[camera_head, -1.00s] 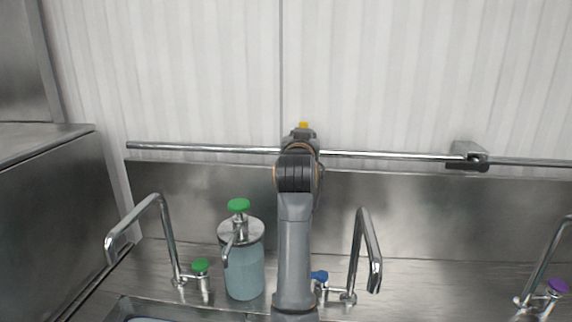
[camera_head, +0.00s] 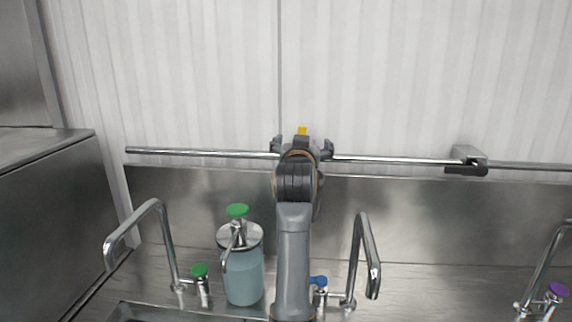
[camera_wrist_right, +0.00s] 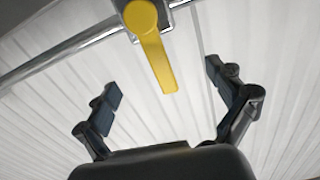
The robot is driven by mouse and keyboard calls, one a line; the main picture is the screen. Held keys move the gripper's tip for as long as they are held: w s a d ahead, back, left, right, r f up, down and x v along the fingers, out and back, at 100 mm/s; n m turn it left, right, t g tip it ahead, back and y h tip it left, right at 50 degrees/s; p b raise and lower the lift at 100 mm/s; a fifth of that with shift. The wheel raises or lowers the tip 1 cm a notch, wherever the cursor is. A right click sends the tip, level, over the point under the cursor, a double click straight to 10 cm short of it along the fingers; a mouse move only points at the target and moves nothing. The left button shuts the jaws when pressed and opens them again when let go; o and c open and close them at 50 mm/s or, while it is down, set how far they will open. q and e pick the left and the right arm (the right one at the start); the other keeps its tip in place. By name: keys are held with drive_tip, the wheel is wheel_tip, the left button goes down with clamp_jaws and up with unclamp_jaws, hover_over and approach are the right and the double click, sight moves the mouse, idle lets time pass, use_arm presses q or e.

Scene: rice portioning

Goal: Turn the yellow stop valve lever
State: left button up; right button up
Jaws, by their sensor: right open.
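The yellow stop valve lever (camera_wrist_right: 158,60) sits on a metal pipe in the right wrist view and points down between my fingers. In the head view only its small yellow top (camera_head: 302,131) shows above my gripper. My right gripper (camera_wrist_right: 162,100) is open, with one finger on each side of the lever and gaps on both sides. In the head view the right gripper (camera_head: 302,147) is at the wall pipe, and its wrist hides most of the valve. My left gripper is not in view.
The metal pipe (camera_head: 200,152) runs along the wall above a steel backsplash. Below are a soap dispenser (camera_head: 243,275) with a green top, a left faucet (camera_head: 165,235), a middle faucet (camera_head: 366,255) and a purple-knobbed faucet (camera_head: 555,290). A dark-handled bracket (camera_head: 468,160) is on the pipe at right.

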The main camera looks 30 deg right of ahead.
drive_tip(key=v, duration=0.7)
idle(0.4)
drive_tip(key=shift+r+p, duration=0.15)
drive_tip(key=shift+p, duration=0.15)
